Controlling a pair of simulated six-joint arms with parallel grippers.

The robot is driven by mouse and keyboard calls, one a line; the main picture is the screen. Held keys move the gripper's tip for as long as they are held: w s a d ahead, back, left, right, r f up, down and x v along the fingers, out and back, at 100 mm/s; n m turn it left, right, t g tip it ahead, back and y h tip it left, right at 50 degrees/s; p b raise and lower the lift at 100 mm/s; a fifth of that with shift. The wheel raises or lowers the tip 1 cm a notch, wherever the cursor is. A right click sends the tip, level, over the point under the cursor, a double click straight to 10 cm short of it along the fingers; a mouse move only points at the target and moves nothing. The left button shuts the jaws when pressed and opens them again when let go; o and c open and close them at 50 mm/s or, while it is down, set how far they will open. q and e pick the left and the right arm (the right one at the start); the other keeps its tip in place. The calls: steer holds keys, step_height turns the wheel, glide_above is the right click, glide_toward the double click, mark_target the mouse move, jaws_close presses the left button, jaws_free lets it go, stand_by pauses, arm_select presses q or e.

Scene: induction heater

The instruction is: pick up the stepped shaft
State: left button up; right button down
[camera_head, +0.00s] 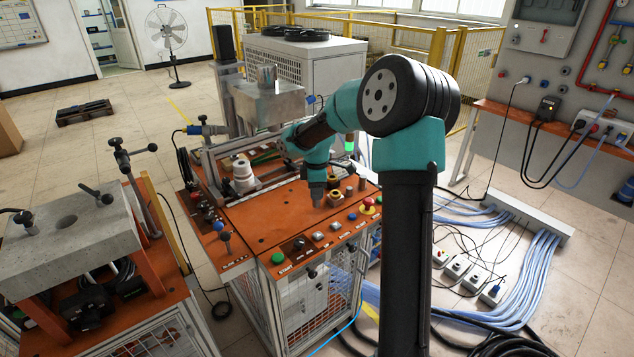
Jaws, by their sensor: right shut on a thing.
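My right arm reaches in from the bottom, and its gripper (316,184) points down over the orange worktop of the heater bench (262,225). It is shut on a small grey piece, which I take to be the stepped shaft (317,198). The piece is mostly hidden by the gripper, so its steps do not show. Whether its lower end touches the worktop I cannot tell. My left gripper is not in view.
A white stepped cylinder (243,178) stands left of the gripper, below a metal block (266,104). Buttons, including a red emergency stop (368,204), line the front panel. A clamping stand (66,240) is at left. Cables lie on the floor at right.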

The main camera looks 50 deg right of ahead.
steer(key=shift+s+a+r, duration=0.1)
steer(key=shift+s+a, duration=0.5)
steer(key=shift+a, duration=0.1)
